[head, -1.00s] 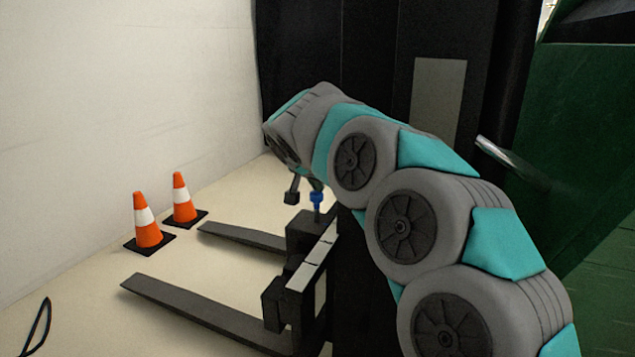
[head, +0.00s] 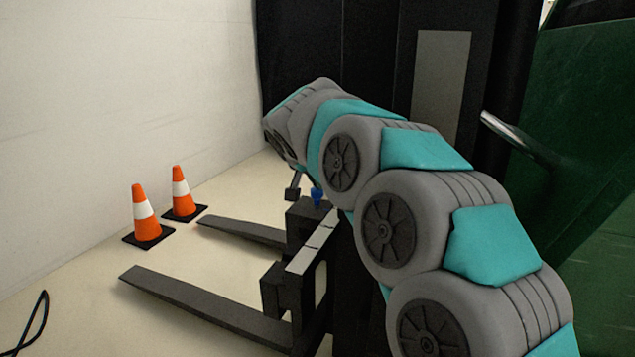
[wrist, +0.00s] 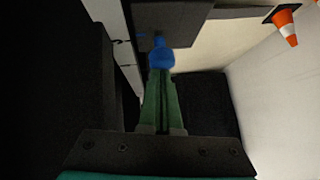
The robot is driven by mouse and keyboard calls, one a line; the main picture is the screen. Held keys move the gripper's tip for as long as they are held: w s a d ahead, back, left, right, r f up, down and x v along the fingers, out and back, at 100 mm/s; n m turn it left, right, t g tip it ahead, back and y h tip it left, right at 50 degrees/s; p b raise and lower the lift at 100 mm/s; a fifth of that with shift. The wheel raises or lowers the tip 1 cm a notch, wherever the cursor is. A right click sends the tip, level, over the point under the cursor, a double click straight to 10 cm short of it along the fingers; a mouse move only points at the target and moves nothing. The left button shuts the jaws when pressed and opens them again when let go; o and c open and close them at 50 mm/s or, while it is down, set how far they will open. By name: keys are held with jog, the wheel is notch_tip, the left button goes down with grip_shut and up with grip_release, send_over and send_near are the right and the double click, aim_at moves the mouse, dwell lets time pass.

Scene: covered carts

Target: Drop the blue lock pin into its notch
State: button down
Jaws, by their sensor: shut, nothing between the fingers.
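The blue lock pin (head: 317,196) stands upright at the top of the black fork carriage (head: 304,222). Its blue head shows just above the carriage block and its stem is hidden. In the wrist view the pin (wrist: 161,54) is directly beyond the fingertips, at the dark block's edge. My gripper (wrist: 163,75) is shut, its two green fingers together with nothing between them. The tips are close to the pin's head; I cannot tell whether they touch it. The notch itself is hidden. In the head view my arm covers most of the gripper.
Two dark forks (head: 200,307) reach left from the carriage over the pale floor. Two orange cones (head: 146,212) stand near the white wall (head: 120,90). A dark green cart (head: 590,170) with a metal bar (head: 510,132) is at the right.

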jog(key=w+d+r+p+v, duration=0.1)
jog(key=r+v, duration=0.1)
jog(key=v, duration=1)
jog(key=shift+r+p, duration=0.25)
jog(key=shift+p, duration=0.15)
jog(key=shift+w, duration=0.1)
jog(key=s+d+f+n+g+p, duration=0.25)
jog(key=s+d+f, duration=0.35)
jog(key=s+d, duration=0.3)
jog(key=s+d+f+n+g+p, duration=0.15)
jog(key=s+d+f+g, duration=0.4)
jog(key=s, duration=0.55)
jog(key=s+d+f+g+p, duration=0.1)
jog(key=s+f, duration=0.2)
jog(key=s, duration=0.4)
jog(key=s+d+f+y+p, duration=0.1)
jog(key=s+d+f, duration=0.1)
jog(key=s, duration=0.6)
jog(key=s+d+f+n+g+p, duration=0.1)
jog(key=s+f, duration=0.2)
jog(key=s, duration=0.4)
jog(key=shift+s+d+f+g+p, duration=0.25)
jog(key=shift+s+f+g+p, duration=0.05)
jog(key=shift+f+p, duration=0.1)
